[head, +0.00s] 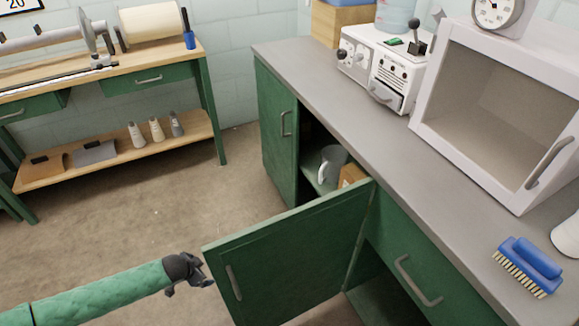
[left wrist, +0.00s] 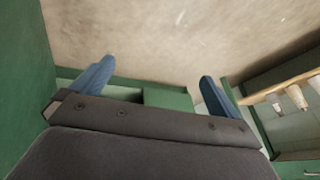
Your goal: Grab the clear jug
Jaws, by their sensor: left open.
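A greyish, see-through jug (head: 334,163) with a pale handle stands inside the green cabinet in the head view. The open cabinet door and a brown box partly hide its surroundings. My left gripper (head: 200,280) is beside the outer edge of the open door, low and to the left of the jug and well apart from it. In the left wrist view its two blue fingers (left wrist: 155,85) are spread, with nothing between them. My right gripper is not in view.
The open green door (head: 295,255) stands out from the cabinet between my left gripper and the jug. A brown box (head: 351,176) sits beside the jug. The grey counter (head: 400,150) runs above. The floor (head: 150,215) to the left is clear.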

